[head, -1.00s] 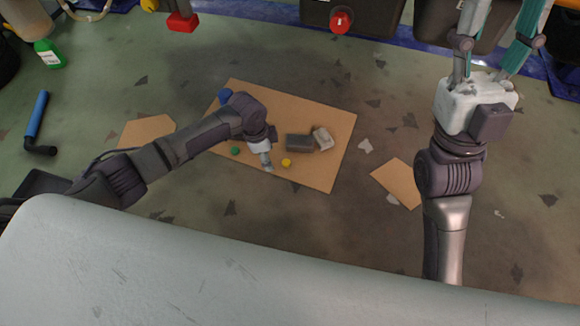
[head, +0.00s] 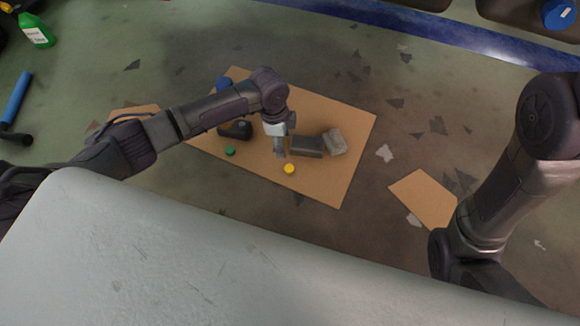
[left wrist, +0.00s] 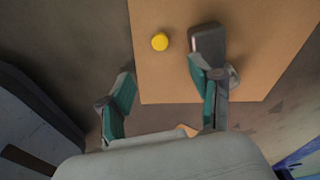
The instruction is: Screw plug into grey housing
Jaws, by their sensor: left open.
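A small round yellow plug (head: 289,169) and a green one (head: 230,151) lie on a brown cardboard sheet (head: 325,185) on the floor. A dark grey block-shaped housing (head: 307,146) lies right of my left gripper (head: 279,152), with a lighter grey block (head: 335,141) against its right end. In the left wrist view my left gripper (left wrist: 160,72) is open with nothing between its fingers. The yellow plug (left wrist: 160,42) shows beyond the fingertips, and the dark housing (left wrist: 207,40) is partly hidden by the right finger. My right gripper is out of view.
A black object (head: 236,130) and a blue object (head: 223,84) lie on the sheet's left part. A smaller cardboard piece (head: 424,198) lies to the right. A blue-handled tool (head: 17,97) and a green bottle (head: 36,31) are far left.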

